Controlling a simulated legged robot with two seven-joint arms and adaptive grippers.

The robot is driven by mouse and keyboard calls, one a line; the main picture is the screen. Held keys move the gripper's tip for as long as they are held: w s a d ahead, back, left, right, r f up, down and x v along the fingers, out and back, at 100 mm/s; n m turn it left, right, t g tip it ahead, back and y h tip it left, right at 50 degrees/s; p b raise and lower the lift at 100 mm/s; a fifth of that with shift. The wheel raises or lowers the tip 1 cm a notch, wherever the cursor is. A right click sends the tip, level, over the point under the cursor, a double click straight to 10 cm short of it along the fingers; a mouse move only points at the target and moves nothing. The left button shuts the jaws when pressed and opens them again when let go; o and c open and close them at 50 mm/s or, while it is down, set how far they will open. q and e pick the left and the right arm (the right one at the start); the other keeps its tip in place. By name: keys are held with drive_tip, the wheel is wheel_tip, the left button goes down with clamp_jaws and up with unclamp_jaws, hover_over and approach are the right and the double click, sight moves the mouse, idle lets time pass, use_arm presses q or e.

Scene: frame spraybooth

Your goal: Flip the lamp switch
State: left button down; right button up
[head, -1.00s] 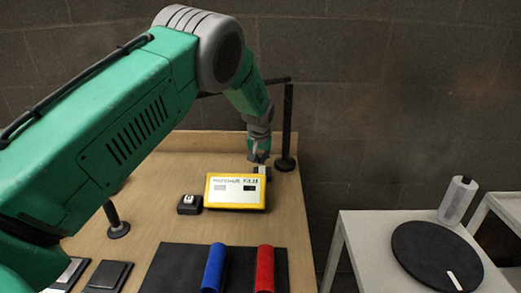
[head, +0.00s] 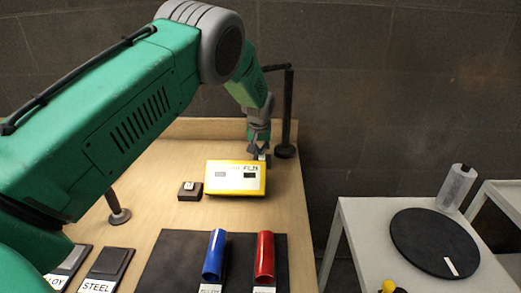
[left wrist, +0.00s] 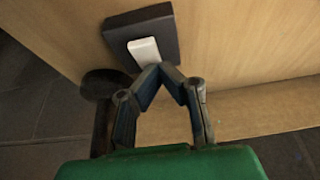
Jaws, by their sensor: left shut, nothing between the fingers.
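The lamp switch, a dark square box with a white rocker (left wrist: 145,52), shows in the left wrist view on the wooden table top. In the head view it is mostly hidden behind the yellow-framed panel and my gripper. My left gripper (left wrist: 163,70) is shut and empty, its fingertips together at the near end of the rocker. I cannot tell whether they touch it. In the head view my left gripper (head: 258,152) points down just behind the panel's right corner. My right gripper is not in view.
The yellow-framed panel (head: 235,178) stands close in front of my gripper. A black post (head: 288,110) stands close to its right. A small black box (head: 190,190), a blue tube (head: 215,255) and a red tube (head: 264,257) are nearer. A white side table (head: 365,235) stands right.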

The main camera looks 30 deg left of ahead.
use_arm(q)
drive_tip(key=shift+s+d+r+p, duration=0.15)
drive_tip(key=shift+s+d+p, duration=0.2)
drive_tip(key=shift+s+p, duration=0.25)
drive_tip(key=v, duration=1.1)
drive_tip(key=shift+r, duration=0.35)
drive_tip(key=shift+s+f, duration=0.1)
drive_tip(key=shift+s, duration=0.05)
